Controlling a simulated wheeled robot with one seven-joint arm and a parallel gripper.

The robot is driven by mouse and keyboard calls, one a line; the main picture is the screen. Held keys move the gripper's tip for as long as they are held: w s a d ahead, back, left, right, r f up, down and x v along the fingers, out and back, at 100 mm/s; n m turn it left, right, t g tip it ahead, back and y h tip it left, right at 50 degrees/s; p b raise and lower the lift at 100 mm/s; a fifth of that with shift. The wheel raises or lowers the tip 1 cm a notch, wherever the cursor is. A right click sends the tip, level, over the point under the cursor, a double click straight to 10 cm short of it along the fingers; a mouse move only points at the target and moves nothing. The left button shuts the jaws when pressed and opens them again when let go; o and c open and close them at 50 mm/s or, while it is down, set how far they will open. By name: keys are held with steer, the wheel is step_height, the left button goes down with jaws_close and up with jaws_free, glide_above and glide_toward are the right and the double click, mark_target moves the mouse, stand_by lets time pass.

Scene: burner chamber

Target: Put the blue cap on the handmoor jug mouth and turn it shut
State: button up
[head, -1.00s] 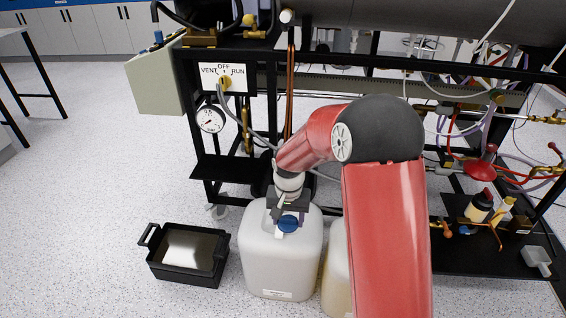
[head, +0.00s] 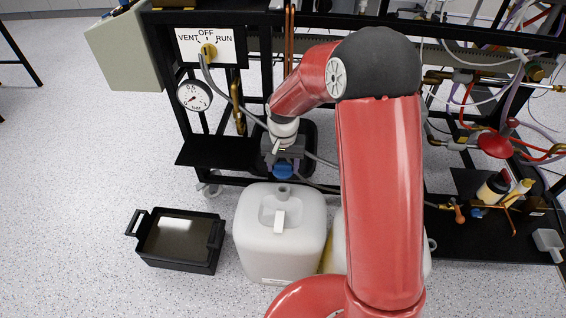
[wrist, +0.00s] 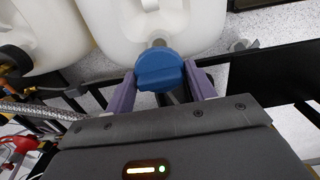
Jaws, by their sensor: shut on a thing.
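The blue cap (head: 283,170) is held by my gripper (head: 283,162), just beyond the near white jug (head: 262,250) on the rack side. In the wrist view the cap (wrist: 158,72) sits between the two purple fingers of my gripper (wrist: 160,88), which are shut on it. The jug's mouth (head: 283,189) is bare and faces up; the cap appears offset from it, and the height gap is hard to judge. The mouth's edge also shows just past the cap in the wrist view (wrist: 158,43). I cannot read which jug is the handmoor one.
A second jug (head: 429,262) stands right of the first, largely hidden by my red arm. A black tray (head: 180,264) lies on the floor to the left. The black rack (head: 215,150) with gauge, valve and tubes stands close behind the cap. Floor between tray and rack is clear.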

mark_target(283, 178)
steer(key=shift+f, duration=0.1)
steer(key=shift+f+b, duration=2.2)
steer(key=shift+f, duration=0.6)
steer(key=shift+f, duration=0.15)
steer(key=shift+f+b, duration=1.05)
steer(key=shift+f, duration=0.1)
steer(key=o, duration=1.5)
steer(key=shift+r, duration=0.1)
steer(key=shift+c, duration=0.2)
